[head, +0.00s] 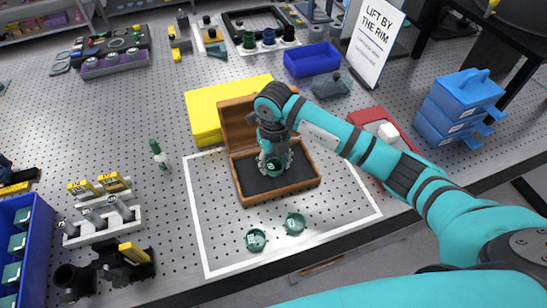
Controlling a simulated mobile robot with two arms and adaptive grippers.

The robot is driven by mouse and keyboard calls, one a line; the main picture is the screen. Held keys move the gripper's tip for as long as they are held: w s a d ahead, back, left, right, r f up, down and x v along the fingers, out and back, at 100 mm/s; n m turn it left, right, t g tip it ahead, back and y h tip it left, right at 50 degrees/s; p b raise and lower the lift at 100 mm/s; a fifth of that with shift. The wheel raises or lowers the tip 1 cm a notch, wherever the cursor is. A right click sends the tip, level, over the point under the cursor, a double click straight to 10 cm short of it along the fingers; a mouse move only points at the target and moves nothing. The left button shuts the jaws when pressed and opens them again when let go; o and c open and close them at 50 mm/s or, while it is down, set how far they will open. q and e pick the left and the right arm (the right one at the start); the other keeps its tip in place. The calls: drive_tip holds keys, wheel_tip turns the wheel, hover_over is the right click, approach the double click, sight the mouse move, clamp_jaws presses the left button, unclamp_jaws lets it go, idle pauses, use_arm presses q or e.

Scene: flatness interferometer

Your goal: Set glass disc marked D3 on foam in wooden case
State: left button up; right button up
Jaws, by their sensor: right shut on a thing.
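The wooden case (246,194) stands open inside a white outlined square, its lid tilted back. Dark foam (253,185) lines its floor. My right gripper (275,168) reaches down into the case and is shut on a small dark green glass disc (274,167), low over or touching the foam; I cannot tell which. The mark on this disc is too small to read. Two similar green discs, one at the left (256,239) and one at the right (295,223), lie in front of the case. My left gripper is not in view.
A yellow box (203,112) stands behind the case. A red tray (368,117) with a white block stands to its right, beyond my right arm. A sign (372,42) and blue drawers (458,103) stand farther right. A grey rack (102,225) is at the left.

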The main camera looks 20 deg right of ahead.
sight(274, 163)
drive_tip(key=shift+f, duration=0.1)
drive_tip(key=shift+f+b, duration=0.15)
drive_tip(key=shift+b, duration=0.15)
drive_tip(key=o, duration=1.1)
drive_tip(key=shift+o, duration=0.2)
drive_tip(key=shift+r, duration=0.45)
wheel_tip(274, 163, up, 12)
drive_tip(key=b, duration=0.3)
drive_tip(key=shift+f, duration=0.2)
